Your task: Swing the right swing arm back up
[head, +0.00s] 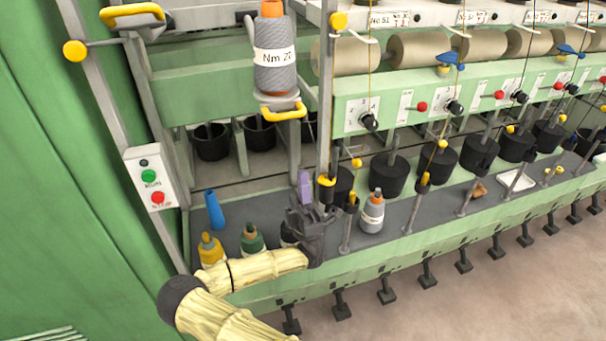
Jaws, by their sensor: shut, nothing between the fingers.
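The right swing arm shows as a yellow handle (283,112) and a small holder, low beside the upright grey post. A grey yarn cone (275,65) with an orange top and a white label stands on it. A yellow knob (339,20) sits high on that post. The left swing arm, with its yellow handle (133,12), is higher, at the top left. My dark gripper (312,212) is shut and empty, well below the right handle and apart from it, in front of the post's lower part. The right arm's pivot cannot be made out clearly.
Small bottle-shaped cones (372,212) and a blue tube (214,210) stand on the grey shelf (275,196). A purple piece (305,187) is close behind my gripper. Black pots and thin spindles line the machine to the right. A control box (150,178) hangs at left.

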